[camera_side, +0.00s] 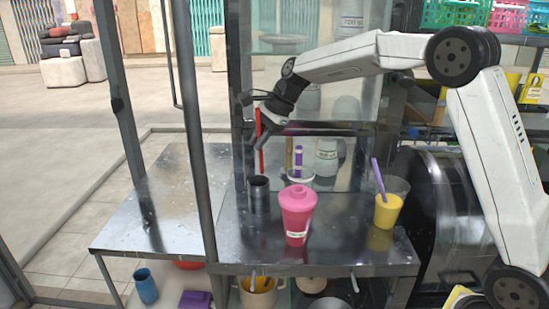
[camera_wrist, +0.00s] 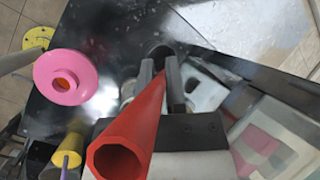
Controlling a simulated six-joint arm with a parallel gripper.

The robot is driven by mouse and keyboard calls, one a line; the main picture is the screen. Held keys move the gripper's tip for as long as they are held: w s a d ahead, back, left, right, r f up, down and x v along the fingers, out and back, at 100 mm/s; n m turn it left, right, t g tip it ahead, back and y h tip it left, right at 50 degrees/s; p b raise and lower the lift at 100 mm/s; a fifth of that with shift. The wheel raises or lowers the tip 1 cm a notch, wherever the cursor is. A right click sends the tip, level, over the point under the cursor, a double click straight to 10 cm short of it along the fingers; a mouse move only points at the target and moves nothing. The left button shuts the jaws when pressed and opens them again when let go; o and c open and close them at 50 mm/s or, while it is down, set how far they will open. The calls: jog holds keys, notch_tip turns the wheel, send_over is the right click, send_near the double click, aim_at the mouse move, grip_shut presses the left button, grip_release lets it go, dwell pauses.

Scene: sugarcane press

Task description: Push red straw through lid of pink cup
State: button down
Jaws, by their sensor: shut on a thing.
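The pink cup (camera_side: 297,215) stands upright on the metal counter, its domed pink lid (camera_side: 298,193) on top. In the wrist view the lid (camera_wrist: 66,76) is at the left, with an orange-red spot at its centre. My gripper (camera_side: 262,110) is shut on the red straw (camera_side: 259,140) above the dark cylindrical holder, up and to the left of the pink cup. The straw hangs nearly upright, apart from the cup. In the wrist view the straw (camera_wrist: 135,130) runs between the two fingers (camera_wrist: 165,85), its open end toward the camera. Whether its lower tip clears the holder is unclear.
The dark holder (camera_side: 259,196) stands left of the pink cup. A clear cup with yellow drink (camera_side: 387,210) and a purple straw stands to the right. A white container with a purple item (camera_side: 299,165) stands behind. The counter's left part (camera_side: 170,215) is clear. A frame post (camera_side: 193,130) rises in front.

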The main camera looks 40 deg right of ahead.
jog(key=s+r+m+g+y, duration=0.2)
jog(key=s+r, duration=0.6)
jog(key=s, duration=0.4)
jog(key=shift+d+y, duration=0.4)
jog(key=shift+y, duration=0.2)
jog(key=shift+f, duration=0.1)
jog(key=shift+f, duration=0.95)
notch_tip(320, 180, down, 11)
dwell(2.2)
